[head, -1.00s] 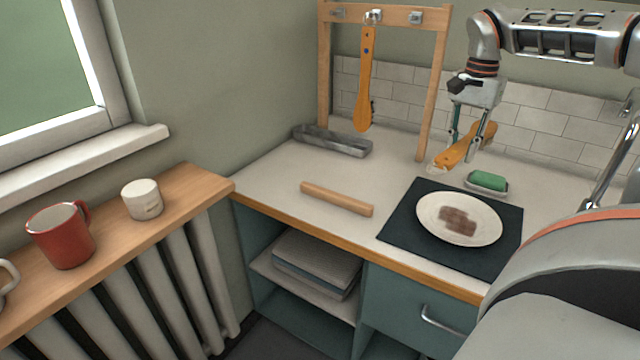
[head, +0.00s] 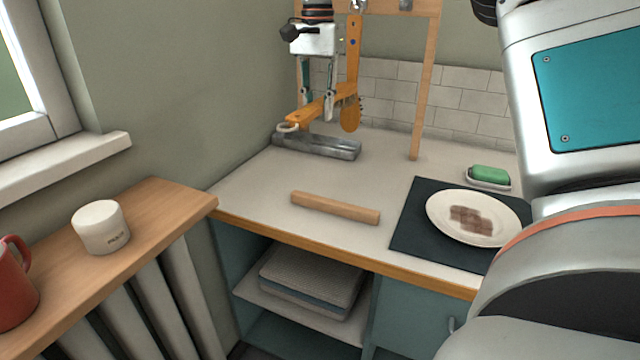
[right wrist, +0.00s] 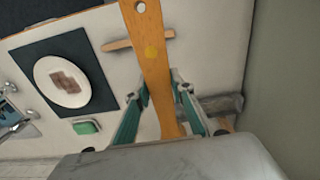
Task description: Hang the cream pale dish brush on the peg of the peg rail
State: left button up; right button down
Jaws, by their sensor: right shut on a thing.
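My right gripper (head: 317,119) points down and is shut on an orange wooden dish brush (head: 310,112), held tilted in front of the peg rail. The peg rail (head: 427,60) is a wooden frame with metal pegs. A similar brush with dark bristles (head: 353,45) hangs on one peg; a free peg (head: 405,5) is right of it. My left gripper is not in view.
A grey metal tray (head: 335,150) lies below the held brush. A wooden bar (head: 335,207), a plate (head: 445,213) on a dark mat (head: 410,245) and a green sponge (head: 490,173) are on the counter.

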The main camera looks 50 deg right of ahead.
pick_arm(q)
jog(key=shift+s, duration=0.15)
pick_arm(e)
jog(key=shift+r, duration=0.1)
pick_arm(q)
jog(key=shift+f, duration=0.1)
pick_arm(e)
jog(key=shift+f, duration=0.3)
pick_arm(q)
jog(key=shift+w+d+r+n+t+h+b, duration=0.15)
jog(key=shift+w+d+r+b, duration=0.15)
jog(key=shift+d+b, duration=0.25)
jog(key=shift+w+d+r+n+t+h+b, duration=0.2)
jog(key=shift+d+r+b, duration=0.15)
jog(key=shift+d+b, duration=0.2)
pick_arm(e)
notch_tip(320, 180, down, 19)
jog(key=shift+f, duration=0.1)
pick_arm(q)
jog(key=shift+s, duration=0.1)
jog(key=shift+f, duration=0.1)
pick_arm(e)
jog(key=c, duration=1.7)
grip_release()
